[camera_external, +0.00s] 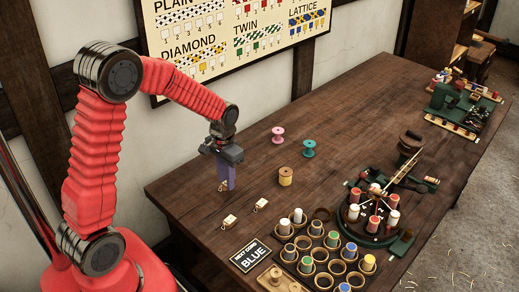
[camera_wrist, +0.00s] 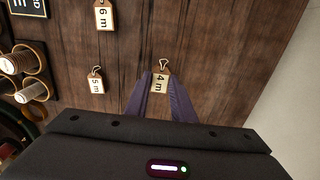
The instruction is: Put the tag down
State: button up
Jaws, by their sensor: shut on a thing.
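My gripper (camera_external: 225,186) points down over the left part of the wooden table (camera_external: 180,190). In the wrist view its purple fingers (camera_wrist: 160,88) are shut on a small cream tag marked "4 m" (camera_wrist: 160,82), with a wire loop at its end. This tag shows only as a small bit at the fingertips in the external view (camera_external: 222,187). It is at or close above the wood; I cannot tell whether it touches. A "5 m" tag (camera_wrist: 96,82) and a "6 m" tag (camera_wrist: 104,16) lie on the table to the left of it in the wrist view.
Pink (camera_external: 278,135), teal (camera_external: 309,148) and yellow (camera_external: 285,176) spools stand beyond my gripper. Bare wood lies around the gripper.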

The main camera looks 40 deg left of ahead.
jog(key=shift+f, duration=1.75)
jog(key=o, duration=1)
notch_tip(320, 180, up, 12)
jog(key=shift+r, duration=0.1)
